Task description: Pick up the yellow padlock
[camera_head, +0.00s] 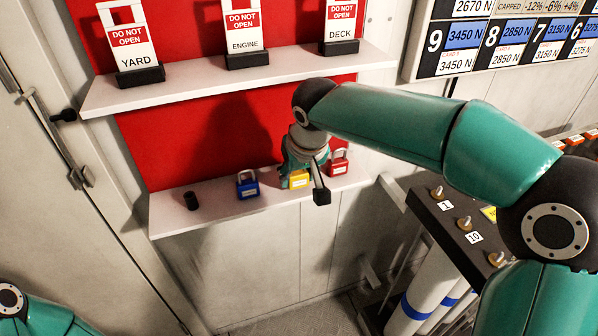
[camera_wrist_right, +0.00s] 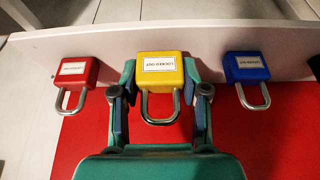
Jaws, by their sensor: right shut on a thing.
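The yellow padlock (camera_head: 299,181) is at the lower white shelf, between a blue padlock (camera_head: 247,184) and a red padlock (camera_head: 339,162). I cannot tell whether its base touches the shelf. My right gripper (camera_head: 299,168) is shut on it, partly hidden behind my wrist in the head view. In the right wrist view the yellow padlock (camera_wrist_right: 160,71) sits between the fingers of my right gripper (camera_wrist_right: 160,84), one on each side of its body, with its shackle towards the palm. My left gripper is out of view; only part of my left arm shows.
In the wrist view the red padlock (camera_wrist_right: 75,75) and blue padlock (camera_wrist_right: 246,70) flank the fingers. The upper shelf (camera_head: 200,84) overhangs with several "DO NOT OPEN" signs. Open space lies before the lower shelf.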

